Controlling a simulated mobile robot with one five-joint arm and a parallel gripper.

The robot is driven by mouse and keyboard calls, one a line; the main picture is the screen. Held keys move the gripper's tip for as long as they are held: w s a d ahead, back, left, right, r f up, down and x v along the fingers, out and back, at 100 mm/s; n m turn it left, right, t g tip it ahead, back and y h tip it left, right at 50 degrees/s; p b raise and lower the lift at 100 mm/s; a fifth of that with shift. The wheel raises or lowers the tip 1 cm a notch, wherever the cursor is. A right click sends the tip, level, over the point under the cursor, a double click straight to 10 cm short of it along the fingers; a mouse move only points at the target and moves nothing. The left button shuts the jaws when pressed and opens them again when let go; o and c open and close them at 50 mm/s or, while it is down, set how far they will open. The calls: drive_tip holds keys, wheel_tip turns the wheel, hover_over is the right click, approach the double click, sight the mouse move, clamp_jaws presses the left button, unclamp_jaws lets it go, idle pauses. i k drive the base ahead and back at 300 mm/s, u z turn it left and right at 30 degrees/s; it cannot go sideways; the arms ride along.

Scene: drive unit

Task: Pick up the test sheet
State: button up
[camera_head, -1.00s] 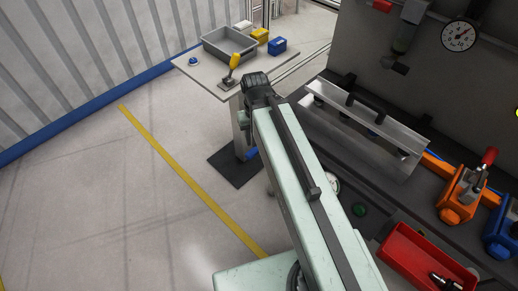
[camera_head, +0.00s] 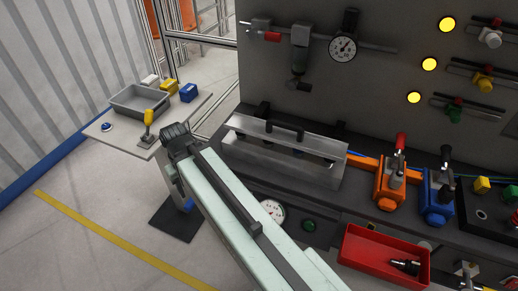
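No test sheet can be made out for certain in the head view. My pale green arm reaches from the bottom of the picture up and left to a dark joint near the side table (camera_head: 101,130). My gripper's fingers do not show, and whatever lies behind the arm is hidden.
On the right bench are a silver cover (camera_head: 284,158), orange (camera_head: 389,185) and blue (camera_head: 437,198) clamps, and a red tray (camera_head: 365,258).

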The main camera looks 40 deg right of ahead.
sight(284, 134)
drive_tip(key=u, duration=0.15)
drive_tip(key=k, duration=0.95)
drive_tip(key=u, duration=0.7)
drive_tip(key=i, duration=1)
drive_tip(key=u, duration=0.05)
